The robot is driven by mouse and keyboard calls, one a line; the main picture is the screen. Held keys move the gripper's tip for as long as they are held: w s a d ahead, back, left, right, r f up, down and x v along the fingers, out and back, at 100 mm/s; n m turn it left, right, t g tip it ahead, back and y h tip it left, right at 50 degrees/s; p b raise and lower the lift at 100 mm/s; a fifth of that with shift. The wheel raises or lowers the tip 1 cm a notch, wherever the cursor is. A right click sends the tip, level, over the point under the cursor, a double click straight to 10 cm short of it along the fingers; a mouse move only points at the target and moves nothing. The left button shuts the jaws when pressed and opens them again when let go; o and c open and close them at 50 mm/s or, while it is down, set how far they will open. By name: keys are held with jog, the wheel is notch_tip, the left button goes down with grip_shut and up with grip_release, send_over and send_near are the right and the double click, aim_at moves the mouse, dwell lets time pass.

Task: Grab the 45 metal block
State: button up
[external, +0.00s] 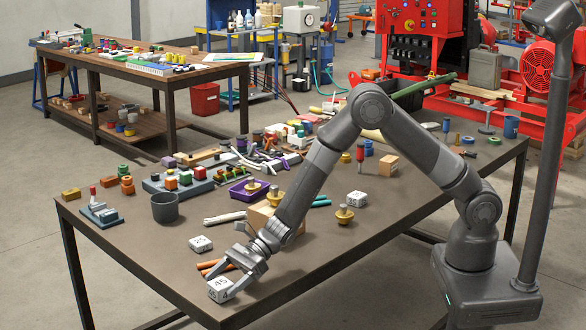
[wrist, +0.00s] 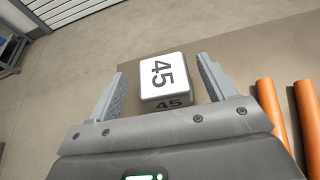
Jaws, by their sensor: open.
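The 45 metal block (external: 220,290) is a small light block with "45" on its top and side. It sits at the near left corner of the table. In the wrist view the block (wrist: 164,75) lies between and slightly beyond the fingers, with clear gaps at both sides. My gripper (external: 233,283) is open and low over the table, its fingers reaching around the block; it also shows in the wrist view (wrist: 162,90).
Orange rods (wrist: 275,112) lie close to the right finger in the wrist view. Another numbered block (external: 201,245) sits behind my gripper, and a third (external: 357,198) is farther right. A dark cup (external: 165,208) stands to the left. The table edge (external: 185,298) is very near the block.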

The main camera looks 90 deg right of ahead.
aim_at(223, 281)
jog(key=x, duration=0.3)
jog(key=shift+w+f, duration=0.15)
jog(key=shift+w, duration=0.05)
jog(key=c, duration=1.3)
